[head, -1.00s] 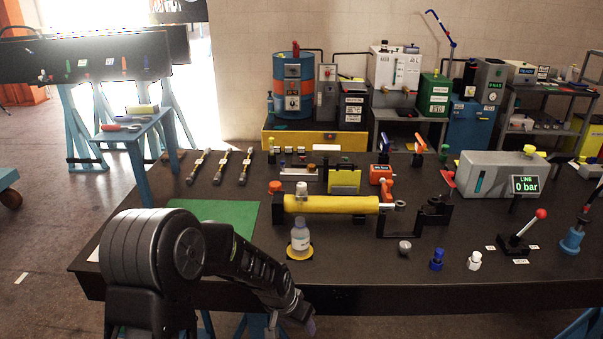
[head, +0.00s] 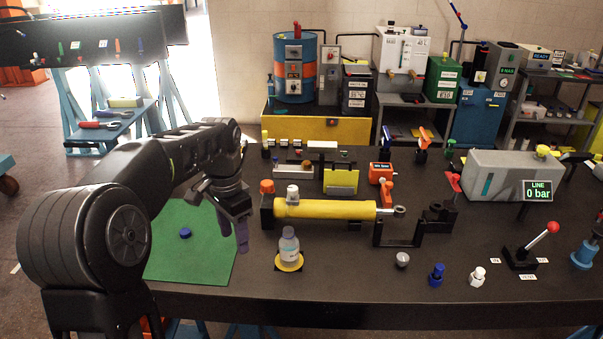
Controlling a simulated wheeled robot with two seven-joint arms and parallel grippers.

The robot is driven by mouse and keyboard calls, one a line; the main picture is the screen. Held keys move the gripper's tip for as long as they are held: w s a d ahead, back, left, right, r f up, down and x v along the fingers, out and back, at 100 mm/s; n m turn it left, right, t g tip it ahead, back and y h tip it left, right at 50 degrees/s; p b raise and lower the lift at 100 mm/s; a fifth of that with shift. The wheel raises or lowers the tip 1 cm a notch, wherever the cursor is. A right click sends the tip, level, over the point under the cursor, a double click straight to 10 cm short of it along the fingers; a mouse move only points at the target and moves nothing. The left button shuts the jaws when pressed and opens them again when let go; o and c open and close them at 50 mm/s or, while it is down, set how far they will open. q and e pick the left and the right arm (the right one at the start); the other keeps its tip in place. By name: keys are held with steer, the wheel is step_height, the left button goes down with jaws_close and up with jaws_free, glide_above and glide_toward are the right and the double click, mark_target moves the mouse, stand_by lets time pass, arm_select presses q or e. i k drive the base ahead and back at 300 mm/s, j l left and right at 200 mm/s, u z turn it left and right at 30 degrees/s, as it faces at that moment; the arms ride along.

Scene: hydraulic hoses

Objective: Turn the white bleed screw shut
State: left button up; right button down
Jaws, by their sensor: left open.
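A white screw head (head: 292,192) stands upright on top of the yellow cylinder (head: 325,209), near its left end. I take it to be the bleed screw; whether it is fully screwed in cannot be told. My left gripper (head: 236,232) is open and empty, its fingers pointing down at the right edge of the green mat. It is left of the cylinder and apart from the white screw. My right gripper is not in view.
A clear bottle (head: 289,247) stands on a yellow disc just right of my left gripper. A blue cap (head: 185,233) lies on the green mat (head: 205,262). Blue (head: 436,275) and white (head: 478,276) fittings stand at the front right. The grey unit's display (head: 537,191) reads 0 bar.

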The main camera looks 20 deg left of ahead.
mark_target(292, 190)
steer(key=i, duration=1.1)
